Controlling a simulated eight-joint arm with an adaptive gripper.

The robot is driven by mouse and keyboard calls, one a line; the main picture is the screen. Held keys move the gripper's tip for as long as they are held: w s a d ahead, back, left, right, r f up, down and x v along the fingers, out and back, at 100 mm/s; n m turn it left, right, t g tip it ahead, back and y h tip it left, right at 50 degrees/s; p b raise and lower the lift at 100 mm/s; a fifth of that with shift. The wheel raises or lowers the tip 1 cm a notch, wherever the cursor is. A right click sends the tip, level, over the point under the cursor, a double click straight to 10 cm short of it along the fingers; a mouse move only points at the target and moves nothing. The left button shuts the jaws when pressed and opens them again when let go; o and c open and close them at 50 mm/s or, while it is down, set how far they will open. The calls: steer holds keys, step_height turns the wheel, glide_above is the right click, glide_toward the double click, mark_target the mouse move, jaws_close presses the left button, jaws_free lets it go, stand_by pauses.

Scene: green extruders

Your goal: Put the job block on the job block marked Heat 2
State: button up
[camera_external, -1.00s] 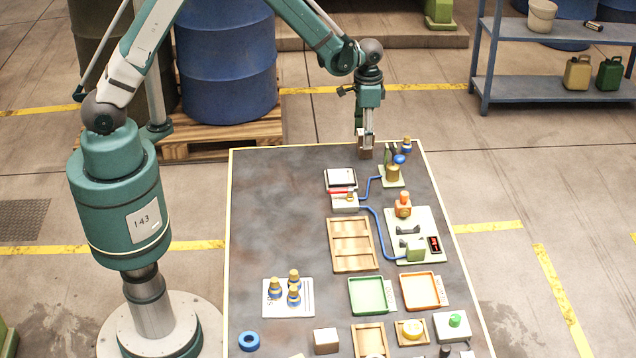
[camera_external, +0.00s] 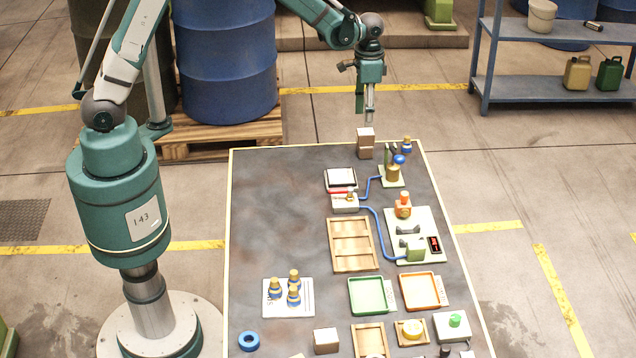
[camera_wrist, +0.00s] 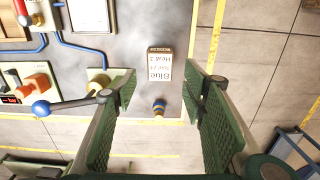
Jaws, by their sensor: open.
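Two small brown job blocks stand stacked near the far edge of the table. The upper block (camera_external: 365,135) rests on the lower block (camera_external: 365,152), roughly in line with it. In the wrist view, the upper block (camera_wrist: 159,68) shows a white label with upside-down print that seems to read "Blue" and "Heat 2". The lower block's label is hidden from me. My gripper (camera_external: 369,119) is above the stack, clear of it. In the wrist view my gripper (camera_wrist: 161,90) has its green fingers wide apart, with nothing held.
A blue-and-gold nozzle (camera_external: 407,145) stands right of the stack, near a green stand with a blue ball (camera_external: 400,159). A white-topped scale (camera_external: 341,179) is nearer the front left. Another block (camera_external: 326,341) lies at the near edge. The table's left half is mostly clear.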

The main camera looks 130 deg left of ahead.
mark_target(366, 133)
steer(key=shift+r, duration=1.95)
steer(key=w+d+r+m+t+y, duration=0.1)
steer(key=w+d+r, duration=0.35)
steer(key=d, duration=0.65)
steer(key=w+d+r+m+t, duration=0.1)
steer(key=w+d+r+m, duration=0.15)
steer(key=d+r, duration=0.55)
steer(key=w+d+r+t+y, duration=0.1)
steer(key=w+d+r, duration=0.3)
steer(key=d, duration=0.9)
steer(key=s+d+r+m+t, duration=0.1)
steer(key=s+d+r, duration=0.1)
steer(key=d, duration=0.8)
steer(key=s+d+r+m+t, duration=0.1)
steer(key=s+d+r+m, duration=0.1)
steer(key=d, duration=0.7)
steer(key=s+d+f+m+t+h, duration=0.1)
steer(key=s+d, duration=0.3)
steer(key=d, duration=0.4)
steer(key=s+d+f+m+t+h, duration=0.1)
steer(key=s+d, duration=0.3)
steer(key=d, duration=0.3)
steer(key=shift+s+d, duration=0.4)
